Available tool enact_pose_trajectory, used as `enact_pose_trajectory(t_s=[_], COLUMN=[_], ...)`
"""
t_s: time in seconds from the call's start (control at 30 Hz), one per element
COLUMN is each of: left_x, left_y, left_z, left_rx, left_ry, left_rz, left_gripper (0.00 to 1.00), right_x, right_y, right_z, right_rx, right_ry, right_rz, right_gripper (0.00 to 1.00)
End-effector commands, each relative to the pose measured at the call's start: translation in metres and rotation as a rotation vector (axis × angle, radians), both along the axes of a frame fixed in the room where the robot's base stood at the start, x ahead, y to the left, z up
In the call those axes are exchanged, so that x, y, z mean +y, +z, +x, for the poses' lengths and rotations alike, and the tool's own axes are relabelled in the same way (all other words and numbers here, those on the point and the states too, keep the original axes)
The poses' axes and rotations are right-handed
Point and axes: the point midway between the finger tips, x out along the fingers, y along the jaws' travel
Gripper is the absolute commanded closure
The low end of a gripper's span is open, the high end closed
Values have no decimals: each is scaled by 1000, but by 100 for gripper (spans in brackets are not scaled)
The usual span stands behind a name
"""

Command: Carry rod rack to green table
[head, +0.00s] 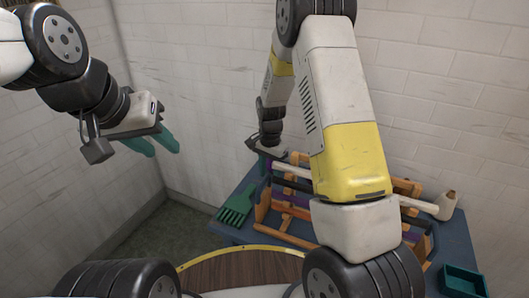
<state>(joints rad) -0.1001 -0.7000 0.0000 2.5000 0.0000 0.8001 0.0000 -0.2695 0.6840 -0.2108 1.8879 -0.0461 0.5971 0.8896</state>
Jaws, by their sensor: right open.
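The rod rack (262,205) is an orange-brown wooden frame with several dark, purple, orange and pale rods lying across it. It stands on a blue table (232,238), and my right arm hides its middle. My right gripper (268,160) is open at the rack's far left end, above the table's back edge; its fingertips are small and partly hidden, and I cannot tell if they touch the rack. No green table is in view.
A green comb-like tool (237,206) lies left of the rack. A pale roller-like piece (440,206) sticks out at the rack's right. A teal tray (462,281) sits at the table's right front. White brick walls (200,60) stand close behind and left.

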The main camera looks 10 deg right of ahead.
Motion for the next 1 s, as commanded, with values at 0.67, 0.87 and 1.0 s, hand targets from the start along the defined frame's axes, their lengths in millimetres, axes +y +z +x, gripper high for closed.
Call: enact_pose_trajectory(t_s=[0.67, 0.87, 1.0], left_x=[0, 0, 0], left_y=[0, 0, 0], left_z=[0, 0, 0], left_rx=[0, 0, 0], left_ry=[0, 0, 0], left_rz=[0, 0, 0], left_gripper=[64, 64, 64], right_x=[0, 0, 0], right_y=[-66, -66, -66], right_z=[0, 0, 0], right_rx=[-1, -1, -1], right_ry=[1, 1, 1], right_rz=[1, 1, 1], right_gripper=[58, 70, 97])
